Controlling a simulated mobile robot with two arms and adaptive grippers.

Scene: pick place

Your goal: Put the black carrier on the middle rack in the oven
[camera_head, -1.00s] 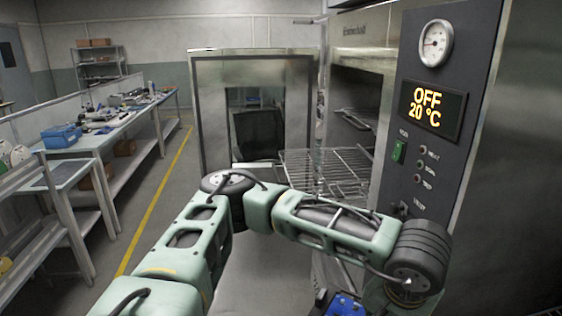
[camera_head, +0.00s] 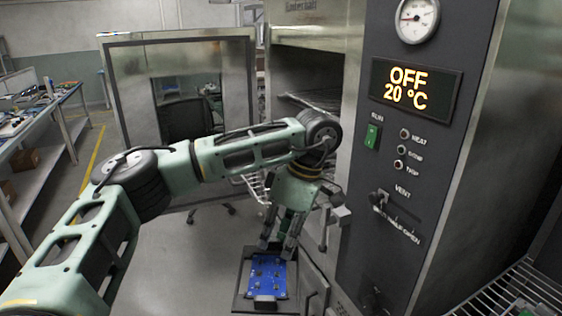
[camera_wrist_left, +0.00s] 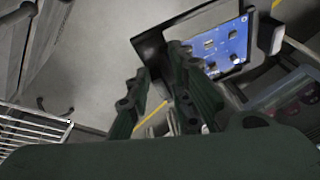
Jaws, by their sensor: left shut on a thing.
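My left gripper (camera_head: 278,240) points down and is shut on the black carrier (camera_head: 240,292), gripping it by its far edge. The carrier is a flat black frame with a blue circuit board (camera_head: 272,270) on it. It hangs in front of the oven, below the open chamber. The wrist view shows the carrier (camera_wrist_left: 151,45) and the board (camera_wrist_left: 222,48) beyond the fingers (camera_wrist_left: 155,95). The oven (camera_head: 315,30) is open. A wire rack (camera_head: 257,187) sticks out of it, partly hidden behind my left arm. Another rack (camera_head: 312,98) shows higher inside. My right gripper is out of view.
The oven door (camera_head: 178,42) stands open to the left. The control panel (camera_head: 415,150) reads OFF, 20 °C, right of the opening. A wire shelf (camera_head: 515,300) is at the lower right.

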